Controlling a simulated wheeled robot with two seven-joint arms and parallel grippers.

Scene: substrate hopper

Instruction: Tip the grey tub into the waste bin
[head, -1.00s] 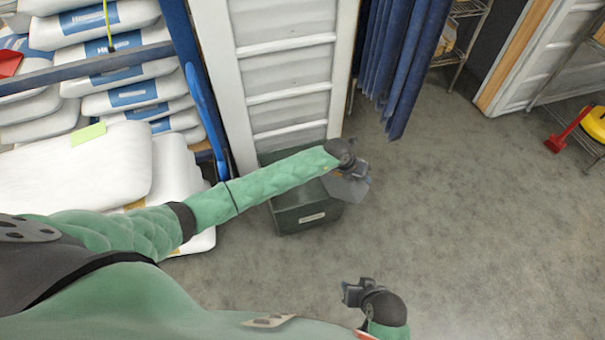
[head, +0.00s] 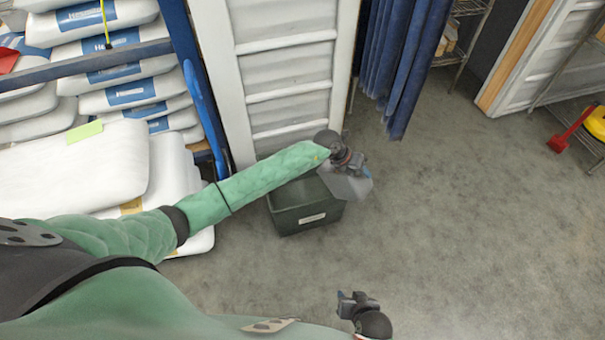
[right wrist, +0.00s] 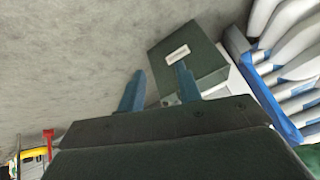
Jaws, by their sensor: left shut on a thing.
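The grey tub (head: 343,184) hangs from my left gripper (head: 358,168), which is shut on it in the head view. The tub looks tilted and overlaps the upper right part of the waste bin in the picture; its contents cannot be made out. The waste bin is a dark green open box (head: 300,219) with a white label, on the floor below my left forearm, which hides part of it. It also shows in the right wrist view (right wrist: 203,66). My right gripper (head: 355,300) is low in the head view, away from the bin. Its blue fingers (right wrist: 158,88) are apart with nothing between them.
White sacks (head: 75,170) are stacked at the left by a blue rack post (head: 185,60). A white panel (head: 290,75) stands behind the bin, with a blue curtain (head: 395,70) beside it.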

